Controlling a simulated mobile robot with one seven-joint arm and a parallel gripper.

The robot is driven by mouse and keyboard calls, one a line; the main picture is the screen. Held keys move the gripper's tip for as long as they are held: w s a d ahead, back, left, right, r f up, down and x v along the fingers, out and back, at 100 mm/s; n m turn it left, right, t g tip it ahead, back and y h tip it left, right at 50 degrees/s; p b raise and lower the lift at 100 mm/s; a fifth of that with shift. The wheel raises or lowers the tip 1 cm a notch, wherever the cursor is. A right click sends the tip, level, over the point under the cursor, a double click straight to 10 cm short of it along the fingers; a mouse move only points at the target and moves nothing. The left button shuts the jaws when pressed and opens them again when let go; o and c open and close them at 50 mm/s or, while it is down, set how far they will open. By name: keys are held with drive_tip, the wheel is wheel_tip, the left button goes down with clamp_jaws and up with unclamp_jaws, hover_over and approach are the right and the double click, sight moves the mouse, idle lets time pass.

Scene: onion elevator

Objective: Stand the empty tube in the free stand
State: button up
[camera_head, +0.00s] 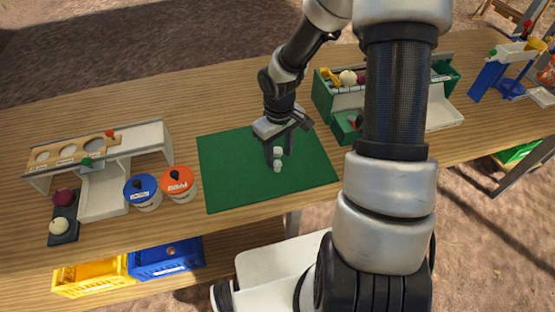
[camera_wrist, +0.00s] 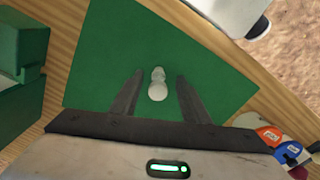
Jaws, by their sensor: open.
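My gripper (camera_head: 275,150) is open above the green mat (camera_head: 225,165). Two small white pieces (camera_head: 277,167) show near its fingertips, one behind the other. In the wrist view my gripper (camera_wrist: 157,85) has its fingers spread on either side of a small white rounded object (camera_wrist: 157,91), with a gap on both sides. A second pale rounded part shows just beyond it; I cannot tell whether the two are joined. No piece is clearly recognisable as an empty tube or a free stand. My arm hides part of the table's right side.
At the left are a white rack with round holes (camera_head: 149,135), a blue-lidded jar (camera_head: 143,190) and an orange-lidded jar (camera_head: 179,183). A green box (camera_head: 323,98) stands behind right. A blue frame (camera_head: 487,80) is at the far right. Most of the mat is clear.

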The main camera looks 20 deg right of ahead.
sight(278, 161)
drive_tip(key=f, duration=0.4)
drive_tip(key=shift+w+a+f, duration=0.1)
drive_tip(key=shift+w+f, duration=0.25)
drive_tip(key=shift+w, duration=0.05)
clamp_jaws()
drive_tip(key=shift+r, duration=0.1)
wheel_tip(278, 161, up, 10)
drive_tip(key=shift+f+p, duration=0.15)
drive_tip(key=shift+p, duration=0.4)
wheel_tip(278, 161, up, 8)
drive_tip(key=a+m+p, duration=0.1)
drive_tip(key=m+p, duration=0.3)
drive_tip(key=shift+a+m, duration=0.25)
drive_tip(key=shift+m, duration=0.05)
